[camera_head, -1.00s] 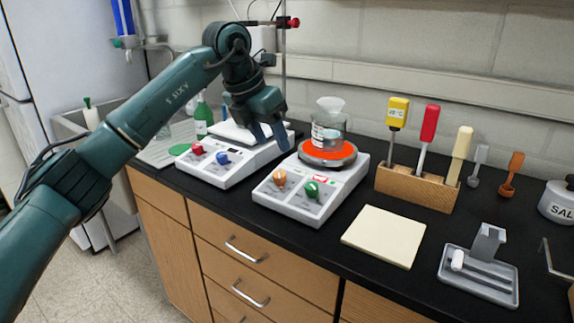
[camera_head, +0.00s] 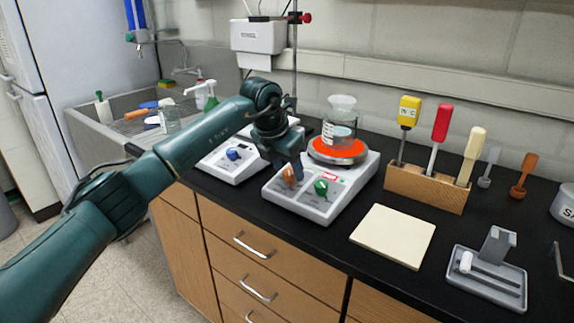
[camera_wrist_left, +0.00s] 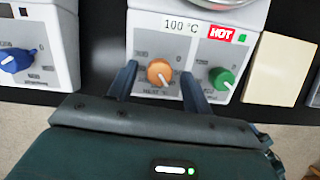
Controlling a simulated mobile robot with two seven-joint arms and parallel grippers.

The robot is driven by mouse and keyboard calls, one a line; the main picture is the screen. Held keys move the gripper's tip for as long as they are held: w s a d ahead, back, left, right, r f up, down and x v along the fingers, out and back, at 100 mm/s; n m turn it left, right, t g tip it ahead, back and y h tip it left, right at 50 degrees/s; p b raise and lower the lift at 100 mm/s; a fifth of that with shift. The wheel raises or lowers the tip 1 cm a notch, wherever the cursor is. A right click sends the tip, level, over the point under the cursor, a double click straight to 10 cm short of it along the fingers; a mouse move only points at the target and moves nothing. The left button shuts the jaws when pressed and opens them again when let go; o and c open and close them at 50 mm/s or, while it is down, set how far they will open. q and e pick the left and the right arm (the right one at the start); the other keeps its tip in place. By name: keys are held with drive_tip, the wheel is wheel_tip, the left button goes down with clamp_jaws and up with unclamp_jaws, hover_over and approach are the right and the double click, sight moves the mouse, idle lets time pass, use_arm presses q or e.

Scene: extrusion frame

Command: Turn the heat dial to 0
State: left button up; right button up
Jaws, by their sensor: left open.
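The orange heat dial (camera_wrist_left: 160,72) is on the front panel of a white hotplate (camera_head: 317,207), with "HEAT °C" printed below it. A pale mark shows at its lower right. Its exact setting is too blurred to tell. The hotplate's display reads 100 °C (camera_wrist_left: 181,26), with a red HOT label (camera_wrist_left: 222,32) beside it. My left gripper (camera_wrist_left: 159,69) is open, one finger on each side of the dial. I cannot tell whether they touch it. In the head view my left gripper (camera_head: 289,170) partly hides the orange dial (camera_head: 289,176). My right gripper is not in view.
A green knob (camera_wrist_left: 221,78) sits close right of the dial. A beaker (camera_head: 338,133) stands on the glowing orange plate (camera_head: 325,152). A second device with a blue knob (camera_head: 235,154) is at left. A cream pad (camera_head: 393,236) and wooden tool rack (camera_head: 425,187) are at right.

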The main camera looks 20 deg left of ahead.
use_arm(q)
drive_tip(key=shift+f, duration=0.15)
drive_tip(key=shift+c, duration=0.2)
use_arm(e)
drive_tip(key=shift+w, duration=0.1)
use_arm(q)
drive_tip(key=c, duration=0.9)
drive_tip(key=shift+c, duration=0.2)
